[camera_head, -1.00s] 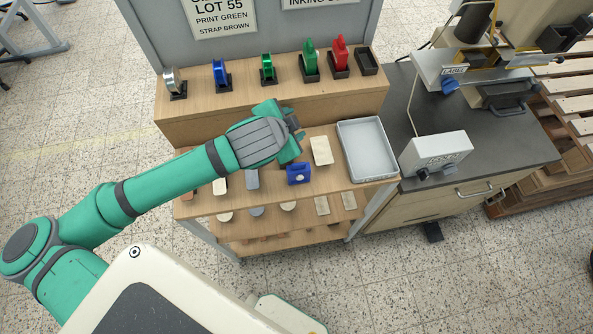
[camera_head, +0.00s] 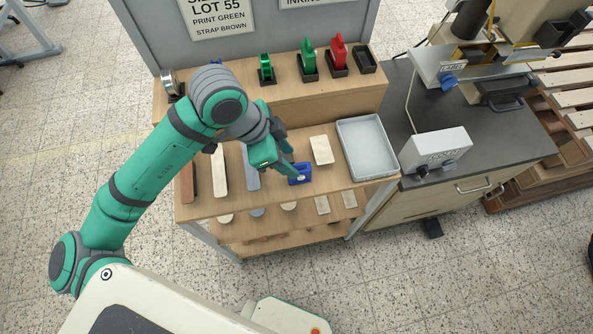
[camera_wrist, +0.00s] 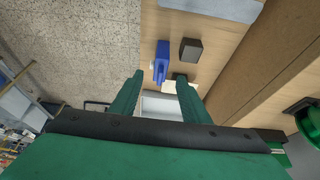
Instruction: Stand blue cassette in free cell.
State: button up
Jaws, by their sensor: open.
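The blue cassette (camera_head: 304,171) rests on the lower wooden shelf, with a pale round spot on its front. It also shows in the wrist view (camera_wrist: 161,58), just beyond the fingertips. My gripper (camera_head: 292,163) is open and empty, close to the cassette and partly covering it in the head view. The wrist view shows its two green fingers (camera_wrist: 158,80) spread apart; contact with the cassette cannot be told. An empty black cell (camera_head: 365,60) is at the right end of the raised ledge. Red (camera_head: 339,52) and green (camera_head: 308,55) cassettes stand in cells left of it.
A grey tray (camera_head: 367,149) lies right of the cassette, and a pale block (camera_head: 321,150) lies between them. Strips (camera_head: 220,172) lie to the left. A dark block (camera_wrist: 190,50) is beside the cassette in the wrist view.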

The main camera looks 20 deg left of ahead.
aim_at(295, 165)
jog(key=shift+x, duration=3.85)
jog(key=shift+r, duration=0.1)
